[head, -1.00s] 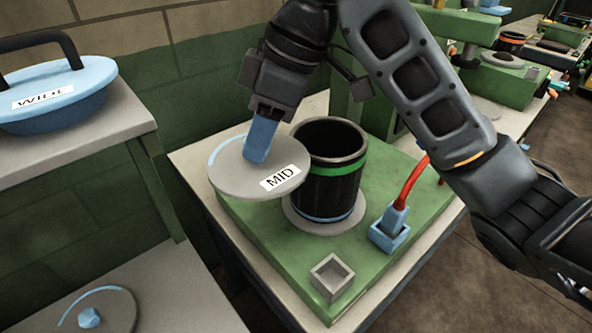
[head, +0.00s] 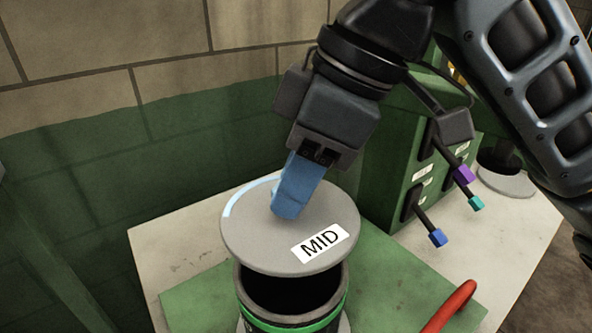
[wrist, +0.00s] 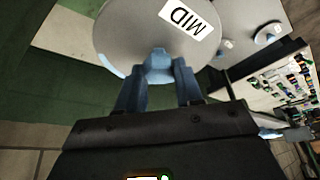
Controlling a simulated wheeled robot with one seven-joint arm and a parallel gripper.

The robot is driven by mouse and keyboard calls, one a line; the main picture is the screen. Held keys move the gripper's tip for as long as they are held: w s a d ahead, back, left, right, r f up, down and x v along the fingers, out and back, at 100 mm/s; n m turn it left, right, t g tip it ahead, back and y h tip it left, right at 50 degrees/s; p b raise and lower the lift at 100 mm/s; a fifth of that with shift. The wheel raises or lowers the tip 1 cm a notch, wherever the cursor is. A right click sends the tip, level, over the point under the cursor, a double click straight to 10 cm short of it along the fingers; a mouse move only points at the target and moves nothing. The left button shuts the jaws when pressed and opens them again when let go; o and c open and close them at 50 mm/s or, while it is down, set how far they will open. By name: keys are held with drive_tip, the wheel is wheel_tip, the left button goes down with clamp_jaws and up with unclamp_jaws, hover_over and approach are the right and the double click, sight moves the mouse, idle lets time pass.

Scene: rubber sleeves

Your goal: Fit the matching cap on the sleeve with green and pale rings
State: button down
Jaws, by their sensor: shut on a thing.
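The grey disc cap (head: 250,235) labelled MID is held by my gripper (head: 292,207), whose blue fingers are shut on the cap's blue knob. The cap and label also show in the wrist view (wrist: 118,42), with my gripper (wrist: 158,78) around the knob. The black sleeve (head: 285,319) with a green ring stands below the cap. Its dark open mouth shows under the cap's front edge; the cap hides the back rim and looks apart from it. The sleeve's lower part is cut off by the frame.
A green box (head: 415,185) with levers ending in blue, teal and purple stands right of the cap. A red curved handle (head: 448,308) is at front right. A green block wall (head: 100,190) rises behind. The pale bench top (head: 165,250) is clear at left.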

sight(306, 215)
drive_tip(key=shift+f+b, duration=2.55)
drive_tip(key=shift+f, duration=1.1)
drive_tip(key=c, duration=0.7)
unclamp_jaws()
drive_tip(key=shift+o, duration=0.2)
